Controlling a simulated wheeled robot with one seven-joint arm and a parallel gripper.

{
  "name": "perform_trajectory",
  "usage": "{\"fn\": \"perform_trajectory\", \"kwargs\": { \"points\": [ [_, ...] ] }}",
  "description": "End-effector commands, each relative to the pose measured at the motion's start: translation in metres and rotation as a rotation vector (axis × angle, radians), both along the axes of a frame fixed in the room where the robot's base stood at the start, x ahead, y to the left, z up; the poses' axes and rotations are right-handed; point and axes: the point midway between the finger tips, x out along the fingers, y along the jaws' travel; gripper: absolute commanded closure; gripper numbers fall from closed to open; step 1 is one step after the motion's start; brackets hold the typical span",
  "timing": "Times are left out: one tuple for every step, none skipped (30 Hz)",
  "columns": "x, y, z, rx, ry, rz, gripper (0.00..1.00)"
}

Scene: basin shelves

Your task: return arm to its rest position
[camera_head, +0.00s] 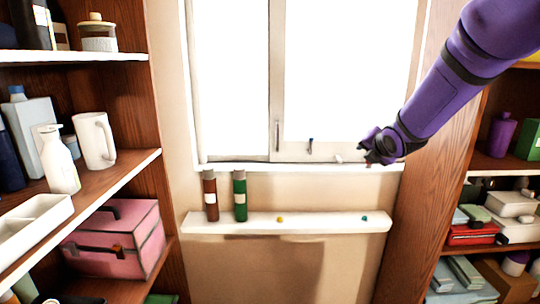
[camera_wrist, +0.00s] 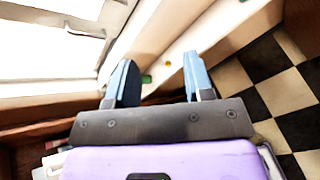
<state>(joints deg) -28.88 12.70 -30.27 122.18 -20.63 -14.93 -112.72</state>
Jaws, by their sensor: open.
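My purple arm (camera_head: 455,80) reaches in from the upper right in the head view. My gripper (camera_head: 368,152) is at its end, in front of the window's lower right part, above the right end of a white ledge (camera_head: 320,222). In the wrist view my gripper (camera_wrist: 160,80) has its two blue-grey fingers spread apart with nothing held between them. A small green thing (camera_wrist: 146,79) shows beyond the fingers, on the ledge.
A brown bottle (camera_head: 210,198) and a green bottle (camera_head: 240,198) stand upright at the ledge's left. A small yellow thing (camera_head: 280,219) and a teal one (camera_head: 364,218) lie on it. Loaded shelves flank both sides. Checkered floor (camera_wrist: 285,92) shows in the wrist view.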

Motion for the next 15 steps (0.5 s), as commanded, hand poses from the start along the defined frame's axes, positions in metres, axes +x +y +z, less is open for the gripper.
{"fn": "perform_trajectory", "kwargs": {
  "points": [
    [-0.015, -0.009, 0.011, 0.092, 0.02, -0.067, 0.53],
    [-0.024, -0.013, 0.014, 0.151, 0.037, -0.109, 0.53],
    [-0.035, -0.018, 0.02, 0.229, 0.058, -0.167, 0.53],
    [-0.045, -0.021, 0.023, 0.286, 0.073, -0.21, 0.53],
    [-0.054, -0.025, 0.027, 0.342, 0.089, -0.253, 0.53],
    [-0.067, -0.028, 0.032, 0.417, 0.11, -0.31, 0.53],
    [-0.077, -0.031, 0.035, 0.469, 0.125, -0.352, 0.53],
    [-0.087, -0.033, 0.038, 0.523, 0.141, -0.394, 0.53],
    [-0.1, -0.036, 0.042, 0.594, 0.159, -0.452, 0.53],
    [-0.111, -0.037, 0.045, 0.645, 0.174, -0.494, 0.53],
    [-0.121, -0.039, 0.048, 0.695, 0.187, -0.537, 0.53],
    [-0.135, -0.04, 0.052, 0.763, 0.204, -0.593, 0.53],
    [-0.146, -0.042, 0.054, 0.81, 0.217, -0.637, 0.53],
    [-0.157, -0.042, 0.057, 0.859, 0.229, -0.681, 0.53],
    [-0.172, -0.043, 0.06, 0.921, 0.244, -0.738, 0.53]
  ]
}}
